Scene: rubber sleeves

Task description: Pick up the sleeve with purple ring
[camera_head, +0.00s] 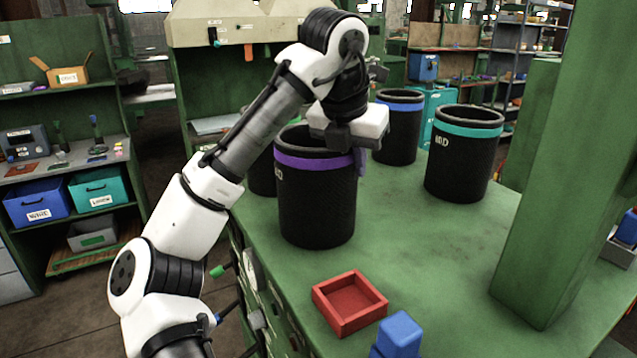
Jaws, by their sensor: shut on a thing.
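The sleeve with the purple ring (317,205) is a black, open-topped cylinder with a purple band near its rim. It is upright at the left part of the green table (425,235). My gripper (357,160) is over its right rim, pointing down, and is shut on the sleeve's wall. The fingers are partly hidden by the gripper body and the rim. I cannot tell whether the sleeve's base touches the table.
A blue-ringed sleeve (399,135) stands behind to the right, and a teal-ringed sleeve (460,160) farther right. Another dark sleeve (262,178) is partly hidden behind. A red tray (349,302) and blue block (400,332) are in front. A green post (545,200) rises at right.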

